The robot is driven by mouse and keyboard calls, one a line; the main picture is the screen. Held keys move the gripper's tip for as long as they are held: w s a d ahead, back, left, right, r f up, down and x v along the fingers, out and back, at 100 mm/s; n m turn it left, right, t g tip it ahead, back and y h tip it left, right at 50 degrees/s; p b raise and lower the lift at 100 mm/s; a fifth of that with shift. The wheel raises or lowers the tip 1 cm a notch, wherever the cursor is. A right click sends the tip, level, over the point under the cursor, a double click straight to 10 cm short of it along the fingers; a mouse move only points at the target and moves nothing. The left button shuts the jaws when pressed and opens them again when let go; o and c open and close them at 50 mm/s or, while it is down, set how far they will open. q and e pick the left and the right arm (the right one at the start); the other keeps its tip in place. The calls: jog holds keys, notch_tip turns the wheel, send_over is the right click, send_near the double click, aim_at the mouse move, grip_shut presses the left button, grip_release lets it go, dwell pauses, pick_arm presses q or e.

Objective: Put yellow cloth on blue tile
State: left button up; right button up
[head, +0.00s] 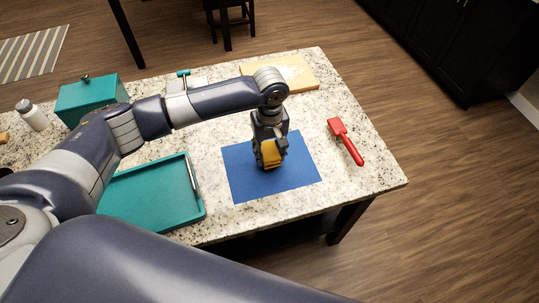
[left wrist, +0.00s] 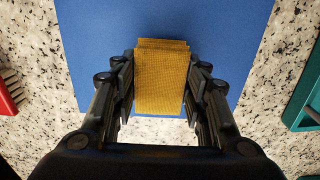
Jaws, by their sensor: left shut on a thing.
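The yellow cloth (head: 271,153) is a small folded block held in my left gripper (head: 270,152). The left wrist view shows the cloth (left wrist: 161,80) between the two fingers of the gripper (left wrist: 161,85), with the blue tile behind it. The blue tile (head: 240,182) is a flat blue sheet on the counter. The cloth is over the tile in both views; I cannot tell whether it touches it. My right gripper is not in view.
A teal tray (head: 150,205) lies left of the tile. A red brush (head: 346,142) lies to its right. A cutting board (head: 300,75), a teal box (head: 88,98) and a white bottle (head: 33,116) stand farther back on the granite counter (head: 375,180).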

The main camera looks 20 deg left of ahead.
aim_at(270, 151)
pick_arm(q)
notch_tip(270, 151, down, 2)
jog(key=shift+f, duration=0.35)
jog(key=o, duration=1)
jog(key=shift+f, duration=0.1)
notch_tip(270, 151, up, 12)
jog(key=shift+r+b, duration=0.15)
jog(key=shift+b, duration=0.15)
